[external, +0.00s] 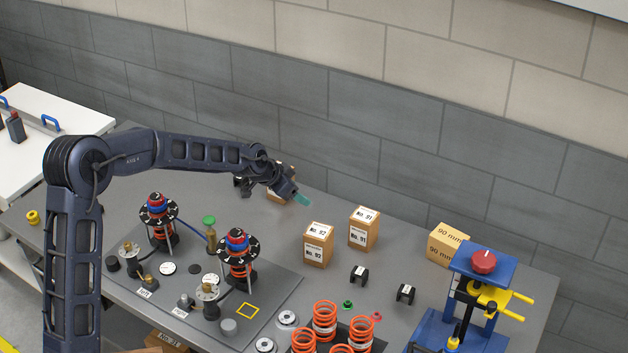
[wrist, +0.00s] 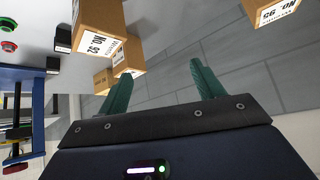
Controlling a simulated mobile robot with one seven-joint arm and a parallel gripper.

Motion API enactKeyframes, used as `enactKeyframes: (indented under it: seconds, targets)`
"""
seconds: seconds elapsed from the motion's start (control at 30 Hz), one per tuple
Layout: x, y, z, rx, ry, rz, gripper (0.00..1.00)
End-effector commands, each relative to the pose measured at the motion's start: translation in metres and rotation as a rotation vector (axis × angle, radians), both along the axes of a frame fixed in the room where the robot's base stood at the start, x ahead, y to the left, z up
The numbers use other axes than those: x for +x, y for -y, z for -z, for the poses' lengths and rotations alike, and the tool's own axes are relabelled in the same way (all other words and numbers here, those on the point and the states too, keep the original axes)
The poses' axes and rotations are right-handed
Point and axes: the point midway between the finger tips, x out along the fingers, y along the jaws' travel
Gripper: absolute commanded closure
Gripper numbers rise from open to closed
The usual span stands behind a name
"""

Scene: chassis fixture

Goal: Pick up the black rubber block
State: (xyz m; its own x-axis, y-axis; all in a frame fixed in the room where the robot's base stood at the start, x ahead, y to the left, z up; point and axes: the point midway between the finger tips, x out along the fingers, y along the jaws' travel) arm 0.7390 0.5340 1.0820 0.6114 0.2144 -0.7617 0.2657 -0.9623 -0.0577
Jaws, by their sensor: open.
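Two small black blocks with pale markings lie on the grey table, one (external: 359,274) in front of the cardboard boxes and one (external: 405,293) farther right. I cannot tell which is the rubber block. Two dark blocks also show at the left of the wrist view, one higher (wrist: 62,38) and one lower (wrist: 53,64). My gripper (external: 303,200) is in the air over the back of the table, left of and apart from both blocks. In the wrist view its green fingers (wrist: 160,82) are spread, with nothing between them.
Cardboard boxes No. 92 (external: 318,245) and No. 91 (external: 363,229) stand between my gripper and the blocks. Another box (wrist: 268,10) is near my gripper. A 90 mm box (external: 447,245) and blue press (external: 480,290) are right. Orange springs (external: 325,318) stand in front; fixtures (external: 238,255) stand left.

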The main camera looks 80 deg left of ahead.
Motion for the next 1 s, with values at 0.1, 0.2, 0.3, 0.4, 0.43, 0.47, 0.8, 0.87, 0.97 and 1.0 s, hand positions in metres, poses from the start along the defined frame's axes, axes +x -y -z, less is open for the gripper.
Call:
enactKeyframes:
  seconds: [0.1, 0.2, 0.3, 0.4, 0.43, 0.47, 0.8, 0.87, 0.97, 1.0]
  targets:
    - [-0.024, -0.062, 0.025, -0.004, 0.047, -0.059, 0.33]
    - [-0.048, -0.110, 0.043, 0.000, 0.089, -0.109, 0.33]
    - [-0.077, -0.157, 0.061, 0.007, 0.128, -0.163, 0.33]
    - [-0.107, -0.198, 0.078, 0.016, 0.163, -0.215, 0.33]
    - [-0.115, -0.209, 0.083, 0.018, 0.174, -0.230, 0.33]
    - [-0.124, -0.219, 0.087, 0.021, 0.182, -0.243, 0.33]
    - [-0.162, -0.268, 0.111, 0.039, 0.224, -0.312, 0.33]
    - [-0.157, -0.271, 0.116, 0.038, 0.224, -0.311, 0.33]
    - [-0.147, -0.278, 0.125, 0.038, 0.223, -0.312, 0.33]
    - [-0.143, -0.280, 0.129, 0.038, 0.223, -0.312, 0.33]
